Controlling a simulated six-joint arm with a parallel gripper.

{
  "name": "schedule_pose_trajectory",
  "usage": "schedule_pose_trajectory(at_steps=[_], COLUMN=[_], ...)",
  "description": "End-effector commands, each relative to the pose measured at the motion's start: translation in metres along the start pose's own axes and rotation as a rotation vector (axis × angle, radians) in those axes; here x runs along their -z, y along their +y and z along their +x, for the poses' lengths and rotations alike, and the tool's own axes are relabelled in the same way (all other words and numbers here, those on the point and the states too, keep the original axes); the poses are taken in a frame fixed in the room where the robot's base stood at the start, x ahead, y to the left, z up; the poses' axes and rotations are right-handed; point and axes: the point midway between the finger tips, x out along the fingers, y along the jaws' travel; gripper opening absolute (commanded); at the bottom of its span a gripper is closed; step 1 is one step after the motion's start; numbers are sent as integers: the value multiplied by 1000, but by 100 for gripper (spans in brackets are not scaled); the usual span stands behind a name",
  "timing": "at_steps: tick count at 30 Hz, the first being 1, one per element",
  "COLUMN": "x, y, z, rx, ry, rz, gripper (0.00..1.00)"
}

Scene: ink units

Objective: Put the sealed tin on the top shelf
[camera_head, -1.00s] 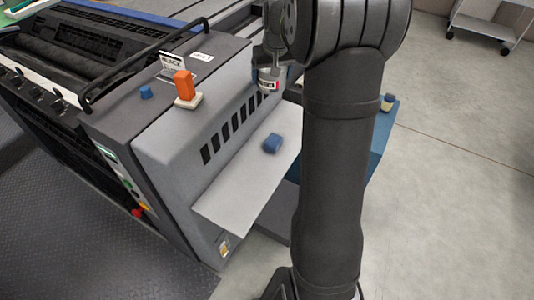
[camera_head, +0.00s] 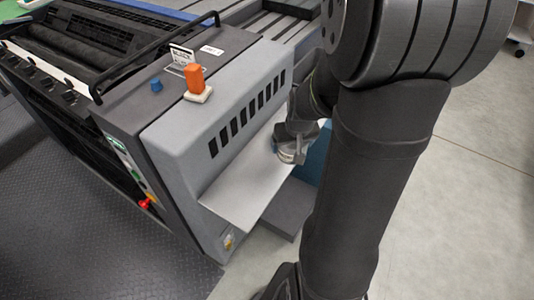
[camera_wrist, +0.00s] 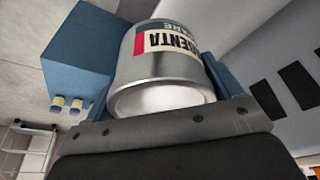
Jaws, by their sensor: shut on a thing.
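The tin (camera_wrist: 165,65) is a silver can with a cream, red and black label; part of the lettering reads "ENTA". My gripper (camera_head: 290,150) is shut on it, and blue finger parts show at both sides of the can in the wrist view. In the head view, the tin (camera_head: 286,157) hangs under the gripper, over or beside the outer edge of the pale side shelf (camera_head: 240,190). I cannot tell whether it touches the shelf. It looks roughly upright there. My arm hides part of the area to the right. I cannot tell which surface is the top shelf.
The grey press housing (camera_head: 185,150) with dark vents rises beside the shelf. On its top are an orange block (camera_head: 195,80) on a white base and a small blue piece (camera_head: 156,86). A blue box (camera_wrist: 75,55) stands near two yellow-and-blue jars (camera_wrist: 67,104).

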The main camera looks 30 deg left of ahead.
Motion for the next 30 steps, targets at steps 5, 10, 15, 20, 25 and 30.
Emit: schedule_pose_trajectory(at_steps=[5,10,15,20,25,30], x=[13,25,31,30,24,21], y=[-36,-64,-79,-81,-81,-81], z=[29,52,64,74,94,104], rx=[2,2,0,0,0,0], ry=[-4,-2,-1,-2,-3,0], rz=[-8,-7,-3,0,-1,-1], gripper=[45,45,45,45,45,45])
